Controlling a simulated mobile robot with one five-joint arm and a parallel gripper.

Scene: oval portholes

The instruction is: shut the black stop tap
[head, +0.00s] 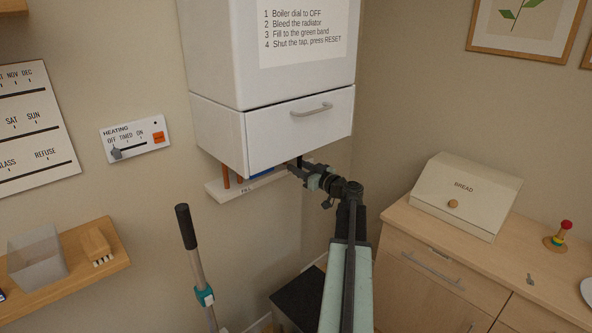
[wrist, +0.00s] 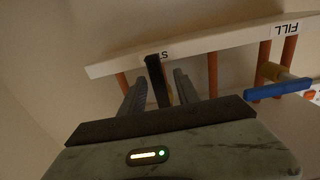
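The black stop tap (wrist: 155,76) shows in the wrist view as a dark lever in front of the white pipe rail, partly covering an upside-down label that starts "ST". My gripper (wrist: 160,87) is open, with one grey finger on each side of the lever. The lever looks nearer the left finger; I cannot tell whether they touch. In the head view my gripper (head: 300,170) is under the boiler at the right end of the rail (head: 222,190), and the tap is mostly hidden there.
A blue lever (wrist: 278,89) sits right of the tap, by the FILL label. Copper pipes (wrist: 289,53) run through the rail. The white boiler (head: 270,120) hangs just above my gripper. A wall stands close to the right. A black-handled pole (head: 190,240) stands at front left.

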